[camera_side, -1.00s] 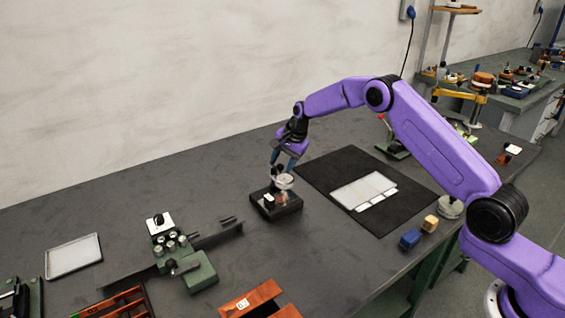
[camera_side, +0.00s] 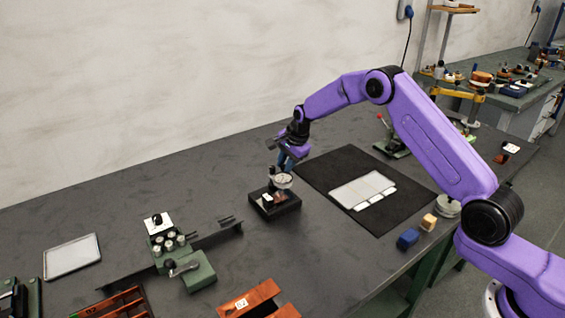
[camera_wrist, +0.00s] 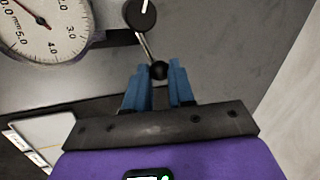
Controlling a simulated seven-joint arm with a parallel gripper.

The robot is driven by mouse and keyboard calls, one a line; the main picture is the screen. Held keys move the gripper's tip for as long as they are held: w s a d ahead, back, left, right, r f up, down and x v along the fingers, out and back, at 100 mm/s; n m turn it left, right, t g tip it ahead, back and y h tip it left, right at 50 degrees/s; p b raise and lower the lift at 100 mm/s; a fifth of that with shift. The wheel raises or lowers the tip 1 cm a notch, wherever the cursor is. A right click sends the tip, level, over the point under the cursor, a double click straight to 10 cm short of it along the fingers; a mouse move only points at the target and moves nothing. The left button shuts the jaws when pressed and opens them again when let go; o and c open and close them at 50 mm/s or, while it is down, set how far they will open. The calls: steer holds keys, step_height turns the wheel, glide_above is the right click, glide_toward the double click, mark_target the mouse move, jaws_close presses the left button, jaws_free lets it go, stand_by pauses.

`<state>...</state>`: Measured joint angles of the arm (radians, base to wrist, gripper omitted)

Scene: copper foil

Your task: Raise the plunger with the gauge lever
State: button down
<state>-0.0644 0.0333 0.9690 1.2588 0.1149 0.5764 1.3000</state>
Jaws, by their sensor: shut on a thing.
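The thickness gauge stands on a black base (camera_side: 275,206) on the bench, with its round dial (camera_side: 283,181) facing up and outward. The dial (camera_wrist: 45,28) fills the top left of the wrist view, its red needle toward the upper left. The gauge lever is a thin rod from a black hub (camera_wrist: 139,15) down to a black ball knob (camera_wrist: 158,70). My gripper (camera_wrist: 157,76) has its blue fingertips on either side of this knob and is shut on it. In the side view my gripper (camera_side: 286,162) is just behind the dial. The plunger cannot be made out clearly.
A small copper-brown piece (camera_side: 279,197) is at the gauge base. A black mat (camera_side: 328,168) with a pale sheet (camera_side: 362,190) lies to the right. Blue (camera_side: 409,238) and tan (camera_side: 429,222) blocks are near the front edge. A green fixture (camera_side: 190,270) stands at left.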

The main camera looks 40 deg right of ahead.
steer(key=s+m, duration=0.1)
steer(key=m, duration=0.1)
steer(key=s+m+h, duration=0.1)
steer(key=m, duration=0.1)
steer(key=shift+s+d, duration=0.1)
steer(key=shift+s, duration=0.2)
steer(key=shift+s+a+m+h, duration=0.1)
steer(key=shift+s+m+h, duration=0.35)
steer(key=shift+m, duration=0.5)
steer(key=shift+s+a+m+h, duration=0.1)
steer(key=shift+s+m+h, duration=0.3)
steer(key=shift+m, duration=0.55)
steer(key=shift+s+g, duration=0.1)
steer(key=shift+g, duration=0.2)
steer(key=c, duration=1)
jaws_free()
steer(key=shift+o, duration=0.2)
steer(key=v, duration=1.7)
steer(key=shift+r, duration=0.2)
steer(key=shift+s, duration=0.15)
